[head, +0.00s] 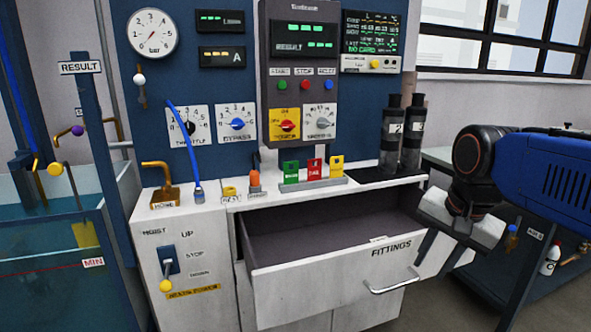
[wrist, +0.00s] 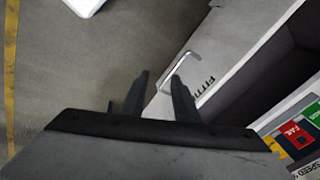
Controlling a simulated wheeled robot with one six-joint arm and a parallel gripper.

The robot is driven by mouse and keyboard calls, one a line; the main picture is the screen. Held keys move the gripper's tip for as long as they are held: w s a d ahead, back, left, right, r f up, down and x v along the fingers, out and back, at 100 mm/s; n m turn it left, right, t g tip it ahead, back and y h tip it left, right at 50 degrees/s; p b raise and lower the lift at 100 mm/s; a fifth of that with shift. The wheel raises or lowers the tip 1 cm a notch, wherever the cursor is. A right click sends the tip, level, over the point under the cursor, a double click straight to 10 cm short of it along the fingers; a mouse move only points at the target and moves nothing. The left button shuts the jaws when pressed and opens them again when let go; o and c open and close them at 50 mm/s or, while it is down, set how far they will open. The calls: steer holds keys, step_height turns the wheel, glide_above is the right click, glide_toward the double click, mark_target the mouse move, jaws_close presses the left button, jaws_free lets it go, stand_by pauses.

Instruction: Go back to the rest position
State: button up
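The drawer's bar handle (wrist: 175,70) lies beyond the fingertips there, and no contact can be made out. The drawer is pulled out, and the part of its inside that shows looks empty.
The white worktop (head: 215,212) holds a row of coloured tags (head: 315,170) and two dark cylinders (head: 403,135). A control panel (head: 300,70) stands behind. A water tank (head: 60,250) is at the left. A bench with a white bottle (head: 549,261) is at the right, near my arm.

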steer(key=s+f+n+t, duration=0.1)
steer(key=s+f+n, duration=0.8)
steer(key=f, duration=0.1)
steer(key=shift+d+f+t, duration=0.3)
steer(key=shift+d+f, duration=0.05)
steer(key=shift+d, duration=0.1)
steer(key=shift+a, duration=0.1)
stand_by(0.4)
